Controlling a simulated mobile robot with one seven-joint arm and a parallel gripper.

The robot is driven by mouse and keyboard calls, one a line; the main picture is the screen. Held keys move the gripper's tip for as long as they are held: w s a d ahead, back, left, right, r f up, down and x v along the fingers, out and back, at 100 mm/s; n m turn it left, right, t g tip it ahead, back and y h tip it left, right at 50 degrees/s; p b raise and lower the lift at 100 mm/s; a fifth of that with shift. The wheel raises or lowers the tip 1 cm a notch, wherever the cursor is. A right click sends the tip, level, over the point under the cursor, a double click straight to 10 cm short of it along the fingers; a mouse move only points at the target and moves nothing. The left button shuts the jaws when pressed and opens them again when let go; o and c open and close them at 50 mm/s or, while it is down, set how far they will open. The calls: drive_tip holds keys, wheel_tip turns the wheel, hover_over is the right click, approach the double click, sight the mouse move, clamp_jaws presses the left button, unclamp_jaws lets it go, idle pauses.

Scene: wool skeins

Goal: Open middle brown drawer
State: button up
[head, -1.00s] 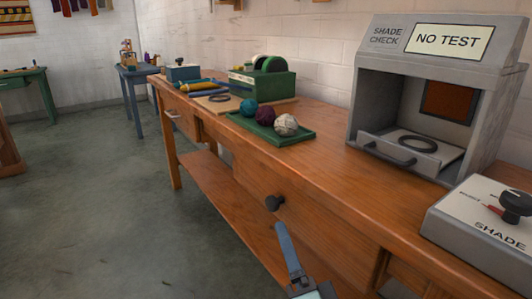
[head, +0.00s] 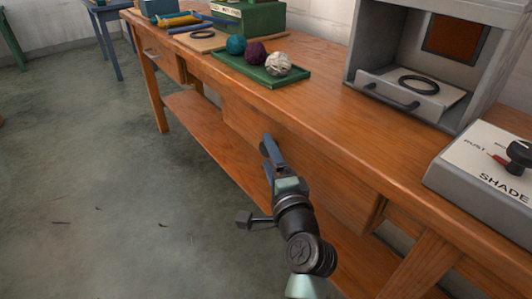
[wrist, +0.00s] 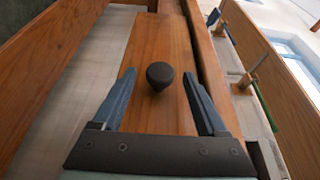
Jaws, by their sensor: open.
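The middle brown drawer (wrist: 158,42) is a wooden front under the workbench top, and it looks closed. In the head view its drawer front (head: 238,119) is partly hidden by my arm. Its round black knob (wrist: 160,77) is in the middle of the wrist view, and my gripper hides it in the head view. My gripper (head: 267,143) is in front of the drawer with its blue fingers open. In the wrist view the fingers are to either side of the knob, with gaps on both sides; I cannot tell how deep it is between them.
The wooden workbench (head: 330,135) carries a green tray (head: 292,82) with yarn balls, a grey shade-check booth (head: 365,60) and a grey dial box (head: 455,180). A lower shelf (head: 205,130) runs beneath. Another drawer with a handle (head: 151,52) is farther left. The floor at left is clear.

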drive_tip(key=shift+b+x, duration=0.35)
drive_tip(key=shift+x, duration=1.05)
clamp_jaws()
idle(0.5)
